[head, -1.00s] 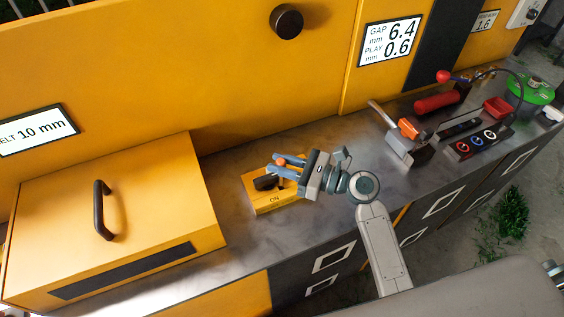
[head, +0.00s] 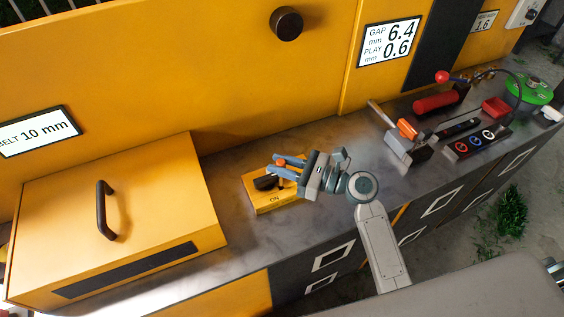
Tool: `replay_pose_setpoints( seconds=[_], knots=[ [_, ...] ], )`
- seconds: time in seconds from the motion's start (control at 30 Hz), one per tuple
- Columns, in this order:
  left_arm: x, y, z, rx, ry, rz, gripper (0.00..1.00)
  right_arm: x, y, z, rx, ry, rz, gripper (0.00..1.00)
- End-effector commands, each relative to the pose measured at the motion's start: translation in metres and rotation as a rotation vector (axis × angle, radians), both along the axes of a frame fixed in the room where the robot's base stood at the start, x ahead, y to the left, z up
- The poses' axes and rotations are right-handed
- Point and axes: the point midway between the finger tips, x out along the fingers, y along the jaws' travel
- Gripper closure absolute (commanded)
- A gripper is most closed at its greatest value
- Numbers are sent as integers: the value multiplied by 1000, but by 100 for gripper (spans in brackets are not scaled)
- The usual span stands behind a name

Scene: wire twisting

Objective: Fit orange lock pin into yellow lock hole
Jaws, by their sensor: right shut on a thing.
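A small yellow lock block (head: 289,201) marked "ON" sits on the grey counter, with a dark switch handle (head: 265,182) on its top. My right gripper (head: 281,167) is over the block, its blue fingers pointing left. It is shut on a small orange pin (head: 281,161), of which only a bit shows between the fingers. The fingers and the dark handle cover the block's top, so the hole is hidden. I cannot tell whether the pin touches the block. My left gripper is not in view.
A yellow box with a black handle (head: 103,210) stands at the left. At the right are an orange-and-grey clamp device (head: 406,136), a button panel (head: 477,141), a red tray (head: 495,107) and a green pot (head: 532,92). The counter (head: 345,130) between is clear.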

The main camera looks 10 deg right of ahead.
Motion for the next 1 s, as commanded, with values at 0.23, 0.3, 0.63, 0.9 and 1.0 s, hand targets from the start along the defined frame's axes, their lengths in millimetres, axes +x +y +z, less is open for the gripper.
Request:
replay_pose_setpoints(
  seconds=[0.23,0.3,0.63,0.9,1.0],
  knots=[
    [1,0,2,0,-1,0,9,0,0,0,0,-1,0,100],
    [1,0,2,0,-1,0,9,0,0,0,0,-1,0,100],
    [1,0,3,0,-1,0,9,0,0,1,1,-1,0,100],
    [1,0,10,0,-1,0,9,0,0,1,1,0,0,100],
    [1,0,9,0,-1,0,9,0,0,1,1,-1,0,100]
  ],
)
